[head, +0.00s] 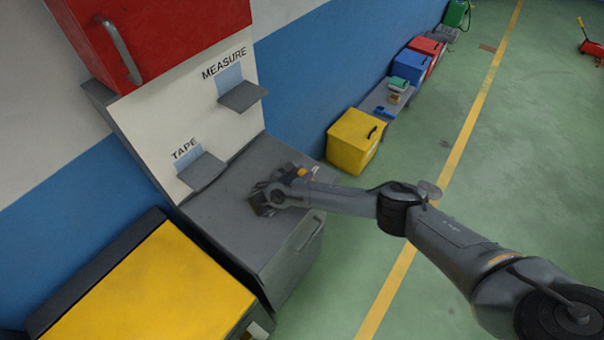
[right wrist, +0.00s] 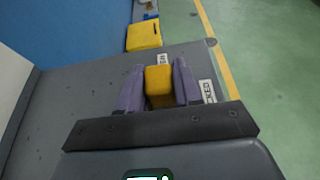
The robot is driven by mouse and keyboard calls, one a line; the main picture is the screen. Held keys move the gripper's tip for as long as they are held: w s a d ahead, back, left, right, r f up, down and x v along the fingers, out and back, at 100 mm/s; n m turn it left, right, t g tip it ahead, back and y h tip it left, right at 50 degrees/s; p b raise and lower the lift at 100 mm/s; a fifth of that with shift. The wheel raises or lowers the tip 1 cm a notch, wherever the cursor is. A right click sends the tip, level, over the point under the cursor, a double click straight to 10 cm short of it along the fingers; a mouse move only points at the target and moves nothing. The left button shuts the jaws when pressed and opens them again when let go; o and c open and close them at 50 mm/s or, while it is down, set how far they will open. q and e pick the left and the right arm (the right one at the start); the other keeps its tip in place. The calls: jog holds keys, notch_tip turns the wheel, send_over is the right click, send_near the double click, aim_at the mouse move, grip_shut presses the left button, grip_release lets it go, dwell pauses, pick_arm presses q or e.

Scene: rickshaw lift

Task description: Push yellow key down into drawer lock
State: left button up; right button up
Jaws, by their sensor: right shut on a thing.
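The yellow key (right wrist: 158,86) sits between the two purple-grey fingers of my right gripper (right wrist: 158,92), in the middle of the right wrist view. The gripper is shut on it. In the head view my right gripper (head: 297,175) is low over the top of the grey drawer cabinet (head: 225,208), near its far front corner; a small yellow patch beside it appears to be the key. The lock under the key is hidden. A white label (right wrist: 208,91) ending in "CKED" lies to the right of the key, and another lies beyond it. My left gripper is not in view.
A back panel carries small shelves marked TAPE (head: 201,172) and MEASURE (head: 242,96). A red cabinet (head: 165,30) hangs above. A yellow box (head: 354,141) stands beyond, and a yellow-topped unit (head: 150,290) is at the near left. Green floor is open at right.

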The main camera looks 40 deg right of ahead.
jog(key=shift+f, duration=0.45)
jog(key=shift+f+b, duration=0.2)
jog(key=shift+b, duration=0.15)
